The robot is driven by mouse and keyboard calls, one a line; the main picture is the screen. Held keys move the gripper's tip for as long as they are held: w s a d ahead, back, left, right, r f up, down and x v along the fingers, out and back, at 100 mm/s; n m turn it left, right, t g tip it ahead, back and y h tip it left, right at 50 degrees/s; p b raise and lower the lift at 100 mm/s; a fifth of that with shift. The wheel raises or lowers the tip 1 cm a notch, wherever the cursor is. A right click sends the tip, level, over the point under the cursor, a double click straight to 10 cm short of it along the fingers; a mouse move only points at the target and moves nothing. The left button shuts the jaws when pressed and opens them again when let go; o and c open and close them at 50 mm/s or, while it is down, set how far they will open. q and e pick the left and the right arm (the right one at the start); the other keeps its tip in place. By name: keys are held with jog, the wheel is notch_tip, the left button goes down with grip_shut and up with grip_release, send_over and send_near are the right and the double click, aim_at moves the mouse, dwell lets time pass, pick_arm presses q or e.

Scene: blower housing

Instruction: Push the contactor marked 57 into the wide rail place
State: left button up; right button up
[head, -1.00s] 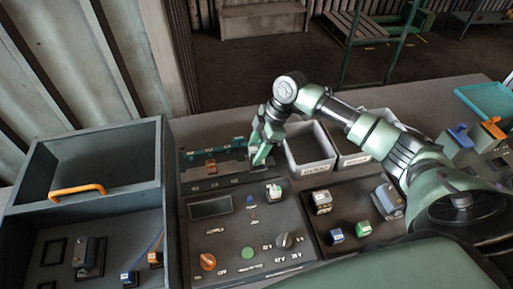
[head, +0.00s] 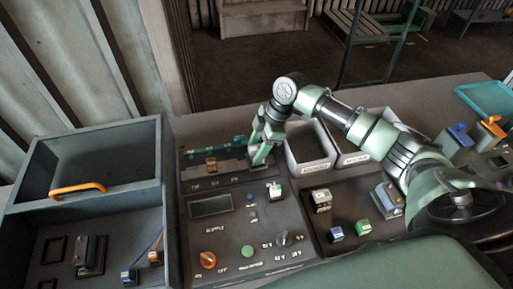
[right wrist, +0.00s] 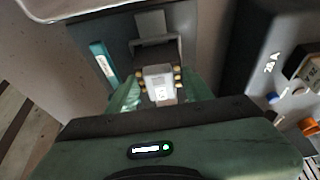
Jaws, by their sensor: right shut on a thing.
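My right gripper (head: 261,156) points down at the right end of the rail strip (head: 228,167) at the back of the grey control panel. In the right wrist view its green fingers (right wrist: 160,92) are shut on a pale block with brass terminals, the contactor (right wrist: 159,80). The mark on it is too small to read. The contactor's far end is close to a dark grey frame (right wrist: 155,48); I cannot tell whether it is seated. In the head view the fingers hide the contactor. My left gripper is not in view.
An orange-brown block (head: 210,164) sits on the rail, left of my gripper. Grey bins (head: 310,167) stand just right of it. A dark tray (head: 350,215) holds several small parts. The panel has knobs, including an orange one (head: 208,260). A drawer-like box (head: 100,150) stands left.

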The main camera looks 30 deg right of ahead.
jog(key=shift+f, duration=0.45)
jog(key=o, duration=1.4)
jog(key=shift+c, duration=0.2)
jog(key=b+v, duration=0.2)
jog(key=v, duration=0.5)
jog(key=shift+d, duration=0.1)
jog(key=shift+d+r, duration=0.1)
jog(key=shift+r, duration=0.25)
jog(key=shift+s, duration=0.1)
